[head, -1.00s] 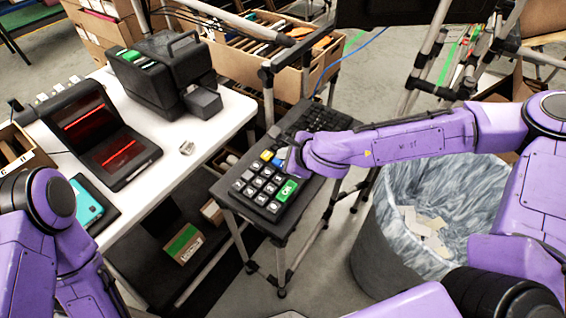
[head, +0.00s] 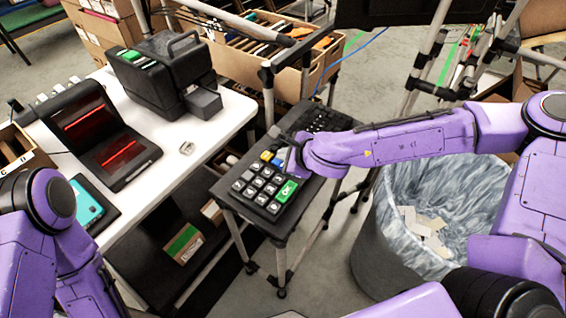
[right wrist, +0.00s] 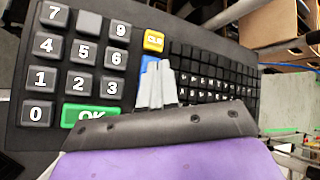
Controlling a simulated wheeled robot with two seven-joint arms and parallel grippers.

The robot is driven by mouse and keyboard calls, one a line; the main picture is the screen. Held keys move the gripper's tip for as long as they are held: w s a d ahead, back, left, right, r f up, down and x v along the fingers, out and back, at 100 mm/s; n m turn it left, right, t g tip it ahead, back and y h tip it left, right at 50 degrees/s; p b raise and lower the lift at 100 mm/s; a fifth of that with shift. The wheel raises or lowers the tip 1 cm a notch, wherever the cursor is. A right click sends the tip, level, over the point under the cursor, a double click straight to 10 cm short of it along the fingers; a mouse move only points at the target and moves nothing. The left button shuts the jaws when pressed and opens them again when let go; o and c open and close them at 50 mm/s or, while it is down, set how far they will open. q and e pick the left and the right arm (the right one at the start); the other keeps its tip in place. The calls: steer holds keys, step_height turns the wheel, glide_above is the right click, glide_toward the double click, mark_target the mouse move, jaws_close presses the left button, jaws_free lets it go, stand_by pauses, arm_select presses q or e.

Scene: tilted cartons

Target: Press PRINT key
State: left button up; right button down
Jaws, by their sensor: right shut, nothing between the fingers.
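A black keypad unit (head: 240,197) with number keys, a green OK key (head: 286,191) and a yellow key (head: 267,156) sits on a small stand. In the right wrist view the yellow key (right wrist: 153,41) reads CLR, and a blue key (right wrist: 146,64) below it is partly hidden by my fingers. I cannot read PRINT on any key. My right gripper (head: 290,161) is shut and empty, its grey fingertips (right wrist: 156,72) over or at the blue key; I cannot tell whether they touch. My left arm shows at the left edge, but its gripper does not.
A black keyboard block (right wrist: 215,75) lies beside the number keys. A white table (head: 215,130) with a scanner (head: 100,135) and a black printer-like machine (head: 160,75) stands left. A lined bin (head: 385,250) stands right of the stand.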

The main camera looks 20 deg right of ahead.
stand_by(0.4)
steer(key=shift+f, duration=0.45)
steer(key=shift+f+b, duration=0.4)
steer(key=shift+b, duration=0.15)
stand_by(0.6)
steer(key=shift+r+p, duration=0.85)
steer(key=shift+p, duration=0.05)
step_height(320, 180, up, 5)
steer(key=p, duration=0.5)
steer(key=shift+r, duration=0.1)
